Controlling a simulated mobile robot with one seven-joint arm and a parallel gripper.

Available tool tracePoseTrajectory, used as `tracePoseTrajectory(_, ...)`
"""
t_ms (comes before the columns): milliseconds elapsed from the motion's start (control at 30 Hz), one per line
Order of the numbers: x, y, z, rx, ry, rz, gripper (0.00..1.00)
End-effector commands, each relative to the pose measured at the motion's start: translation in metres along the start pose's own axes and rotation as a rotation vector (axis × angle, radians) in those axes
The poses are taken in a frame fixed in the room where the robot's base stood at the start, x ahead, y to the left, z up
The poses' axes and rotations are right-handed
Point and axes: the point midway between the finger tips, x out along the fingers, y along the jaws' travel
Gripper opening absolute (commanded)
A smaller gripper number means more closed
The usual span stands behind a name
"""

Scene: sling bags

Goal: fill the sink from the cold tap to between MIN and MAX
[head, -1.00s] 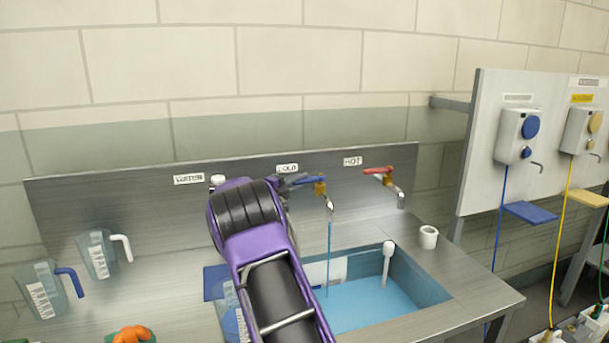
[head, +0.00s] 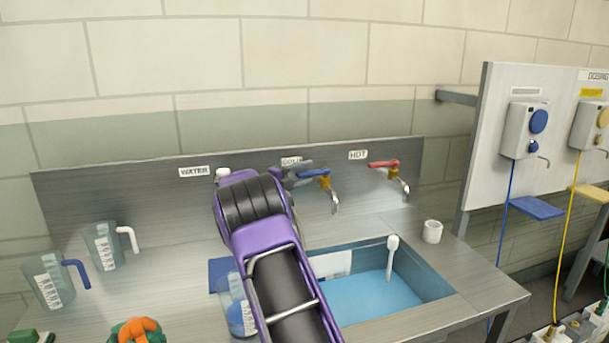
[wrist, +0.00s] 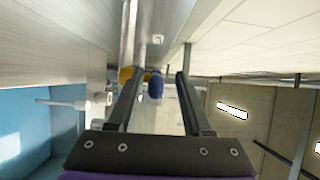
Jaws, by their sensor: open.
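The cold tap's blue lever (head: 313,173) is on the steel back panel under its label, with its spout (head: 334,202) over the sink. No stream falls from it. Blue water (head: 372,297) lies in the sink (head: 436,280). A white plate (head: 332,265) is on the sink's inner wall; its marks are too small to read, so I cannot tell the level against MIN and MAX. My gripper (head: 292,172) is beside the lever, partly hidden by my arm. In the wrist view my gripper (wrist: 160,75) is open, with the blue lever end (wrist: 155,87) showing between the fingers.
The hot tap's red lever (head: 384,164) is just right of the cold tap. A white cup (head: 432,232) stands at the sink's right. A white upright piece (head: 391,258) stands in the sink. Jugs (head: 104,246) stand on the left counter; another (head: 237,303) is beside my arm.

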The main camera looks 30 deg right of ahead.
Motion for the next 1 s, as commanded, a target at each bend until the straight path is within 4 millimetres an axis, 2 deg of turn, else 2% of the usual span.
tracePoseTrajectory(233, 0.0, -0.049, 0.0, 0.01, 0.0, -0.006, 0.5)
tracePoseTrajectory(267, 0.0, -0.056, -0.001, 0.011, 0.0, -0.008, 0.55)
tracePoseTrajectory(400, 0.001, -0.085, -0.002, 0.011, 0.003, -0.014, 0.56)
tracePoseTrajectory(600, 0.001, -0.105, -0.003, 0.007, 0.007, -0.017, 0.56)
tracePoseTrajectory(867, 0.001, -0.109, -0.003, 0.007, 0.008, -0.017, 0.56)
tracePoseTrajectory(900, 0.0, -0.049, -0.004, -0.07, 0.007, 0.057, 0.56)
tracePoseTrajectory(933, 0.0, -0.049, -0.004, -0.07, 0.007, 0.057, 0.53)
tracePoseTrajectory(1000, -0.002, -0.048, -0.004, -0.069, 0.006, 0.058, 0.56)
